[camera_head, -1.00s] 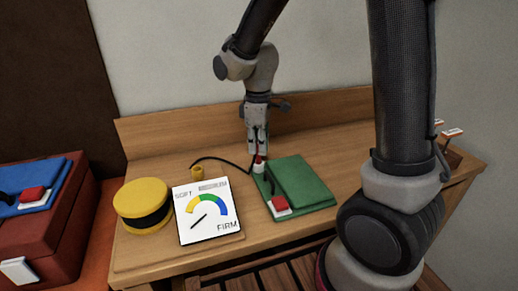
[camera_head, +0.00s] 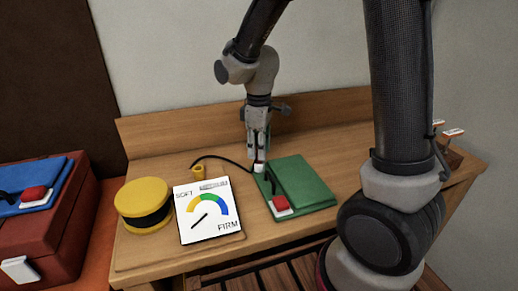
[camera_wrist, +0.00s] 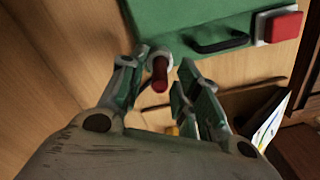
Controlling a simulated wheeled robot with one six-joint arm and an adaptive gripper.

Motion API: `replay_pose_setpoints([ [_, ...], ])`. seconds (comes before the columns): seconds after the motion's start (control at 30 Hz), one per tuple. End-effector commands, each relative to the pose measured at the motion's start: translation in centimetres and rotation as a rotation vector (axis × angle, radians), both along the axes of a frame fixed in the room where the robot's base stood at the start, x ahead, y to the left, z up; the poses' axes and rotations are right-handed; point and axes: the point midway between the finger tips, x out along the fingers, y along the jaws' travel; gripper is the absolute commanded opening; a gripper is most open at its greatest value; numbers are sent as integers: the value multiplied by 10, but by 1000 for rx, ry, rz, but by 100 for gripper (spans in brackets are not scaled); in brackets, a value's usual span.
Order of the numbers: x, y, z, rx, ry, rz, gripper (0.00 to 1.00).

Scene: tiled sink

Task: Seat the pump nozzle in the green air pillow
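The green air pillow (camera_head: 302,182) lies flat on the wooden top, with a white valve collar (camera_head: 259,167) at its left edge. In the wrist view the pillow (camera_wrist: 185,22) fills the top. The red pump nozzle (camera_wrist: 160,74) stands at the white collar (camera_wrist: 160,57), its black hose running left. I cannot tell how deep it sits. My gripper (camera_head: 259,155) points down over the collar. In the wrist view its fingers (camera_wrist: 159,76) are open on either side of the nozzle, with visible gaps. The fingers hide the nozzle in the head view.
A yellow holder (camera_head: 198,172) stands at the hose's left end. A gauge card (camera_head: 207,212) with a needle at lower left and a yellow-black round pump (camera_head: 143,205) are front left. The pillow has a red button (camera_head: 280,203). A red box (camera_head: 60,235) is far left.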

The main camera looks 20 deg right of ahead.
Motion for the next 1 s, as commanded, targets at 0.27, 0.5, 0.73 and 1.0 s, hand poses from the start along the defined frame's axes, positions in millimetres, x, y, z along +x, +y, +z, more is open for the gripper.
replay_pose_setpoints([
  [0.27,1,1,56,3,-7,0,32],
  [0.5,1,1,102,1,-3,0,32],
  [0.73,0,0,118,0,0,0,32],
  [1.0,-37,-46,148,36,-82,-216,32],
])
